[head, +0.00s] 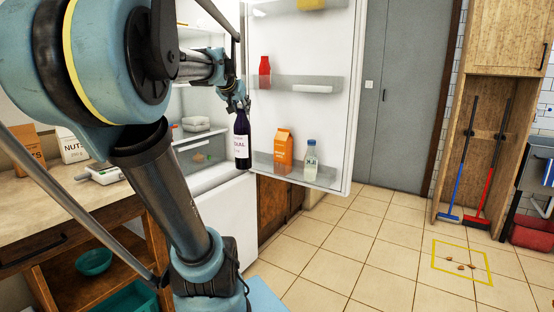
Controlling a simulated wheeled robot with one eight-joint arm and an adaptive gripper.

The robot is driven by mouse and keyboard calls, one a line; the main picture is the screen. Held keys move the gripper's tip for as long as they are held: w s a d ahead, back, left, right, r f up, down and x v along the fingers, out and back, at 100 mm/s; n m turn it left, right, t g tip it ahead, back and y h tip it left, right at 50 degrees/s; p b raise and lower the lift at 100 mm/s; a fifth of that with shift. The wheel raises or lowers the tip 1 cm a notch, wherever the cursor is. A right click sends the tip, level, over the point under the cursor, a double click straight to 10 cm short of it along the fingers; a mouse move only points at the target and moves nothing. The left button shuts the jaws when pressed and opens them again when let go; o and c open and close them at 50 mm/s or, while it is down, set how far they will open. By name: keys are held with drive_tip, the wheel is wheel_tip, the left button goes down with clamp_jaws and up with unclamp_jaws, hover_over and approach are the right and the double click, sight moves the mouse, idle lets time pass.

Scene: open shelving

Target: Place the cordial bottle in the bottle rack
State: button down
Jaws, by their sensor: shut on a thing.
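The cordial bottle (242,143) is dark with a white label partly reading "IAL". It hangs upright from my gripper (239,104), which is shut on its neck. The bottle is in front of the open fridge, just left of the door's lower rack in the picture. This lower rack (329,178), the likely bottle rack, holds an orange carton (284,151) and a clear bottle of white liquid with a blue cap (311,160). Its left end is bare. I cannot tell the depth gap between bottle and rack.
A red bottle (265,72) stands on the door's middle shelf (318,82). My arm covers part of the fridge interior. A wooden counter (45,205) with a nut packet (73,146) is at left.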

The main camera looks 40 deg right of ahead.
drive_tip(key=shift+w+d+f, duration=1.3)
drive_tip(key=shift+w+d, duration=2.1)
drive_tip(key=shift+d, duration=0.25)
drive_tip(key=shift+w+d+f, duration=1.35)
drive_tip(key=shift+w+d, duration=2.1)
drive_tip(key=shift+d, duration=0.2)
drive_tip(key=shift+w+d+f, duration=1.3)
drive_tip(key=shift+w+d, duration=2.1)
drive_tip(key=shift+d, duration=0.25)
drive_tip(key=shift+f, duration=0.6)
drive_tip(key=c, duration=1.3)
unclamp_jaws()
